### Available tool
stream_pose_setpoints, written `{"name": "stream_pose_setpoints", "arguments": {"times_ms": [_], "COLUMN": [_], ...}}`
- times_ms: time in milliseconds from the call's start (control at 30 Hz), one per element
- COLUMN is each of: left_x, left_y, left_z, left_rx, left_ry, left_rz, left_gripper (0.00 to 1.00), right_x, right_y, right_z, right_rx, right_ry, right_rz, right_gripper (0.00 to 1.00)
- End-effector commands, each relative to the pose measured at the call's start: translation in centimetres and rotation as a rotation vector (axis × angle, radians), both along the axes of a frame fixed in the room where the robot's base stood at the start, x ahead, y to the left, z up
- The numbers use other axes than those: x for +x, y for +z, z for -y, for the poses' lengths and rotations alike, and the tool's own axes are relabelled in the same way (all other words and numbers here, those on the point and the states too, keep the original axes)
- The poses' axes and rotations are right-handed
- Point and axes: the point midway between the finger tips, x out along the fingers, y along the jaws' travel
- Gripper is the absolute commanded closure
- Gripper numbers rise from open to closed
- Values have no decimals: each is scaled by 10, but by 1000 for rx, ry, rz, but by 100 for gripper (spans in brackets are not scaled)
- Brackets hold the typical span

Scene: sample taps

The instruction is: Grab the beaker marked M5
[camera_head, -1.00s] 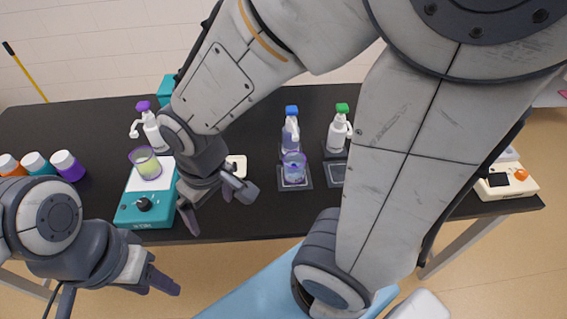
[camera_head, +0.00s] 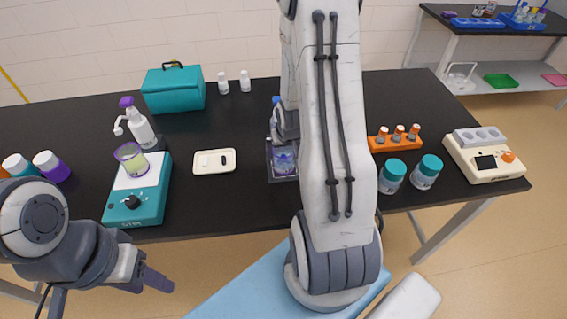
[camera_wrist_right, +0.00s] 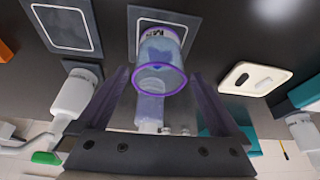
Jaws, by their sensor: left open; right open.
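A clear beaker with a purple rim (camera_wrist_right: 160,60) and a black label, seemingly M5, stands on a square dark pad (camera_wrist_right: 190,22). It also shows in the head view (camera_head: 284,163), its top partly covered by my right gripper (camera_head: 285,128). In the right wrist view my right gripper (camera_wrist_right: 160,80) is open, a finger on each side of the beaker; I cannot tell how far the beaker is between them. My left gripper (camera_head: 112,290) is open and empty in front of the table.
A spray bottle (camera_wrist_right: 150,110) stands behind the beaker; a green-topped one (camera_wrist_right: 72,100) is to its left in the wrist view. A white tray (camera_head: 214,168) lies left of the pad. Teal-capped jars (camera_head: 392,176) and an orange tube rack (camera_head: 396,141) are right of my arm.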

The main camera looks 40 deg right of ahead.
Motion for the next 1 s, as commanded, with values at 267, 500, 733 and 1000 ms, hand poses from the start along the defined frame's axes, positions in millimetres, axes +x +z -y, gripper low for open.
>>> {"name": "stream_pose_setpoints", "arguments": {"times_ms": [267, 500, 733, 1000], "left_x": [0, 0, 0, 0], "left_y": [6, 14, 15, 15], "left_z": [0, 0, 0, 0], "left_rx": [-1, -1, 0, 0], "left_ry": [0, 1, 1, 1], "left_rz": [1, 1, 0, 0], "left_gripper": [50, 50, 50, 50], "right_x": [5, 13, 16, 16], "right_y": [-18, -46, -54, -54], "right_z": [3, 8, 10, 10], "right_rx": [1, 1, -1, -1], "right_ry": [1, 2, 1, 1], "right_rz": [-3, -3, 1, 1], "right_gripper": [0, 0, 0, 46]}}
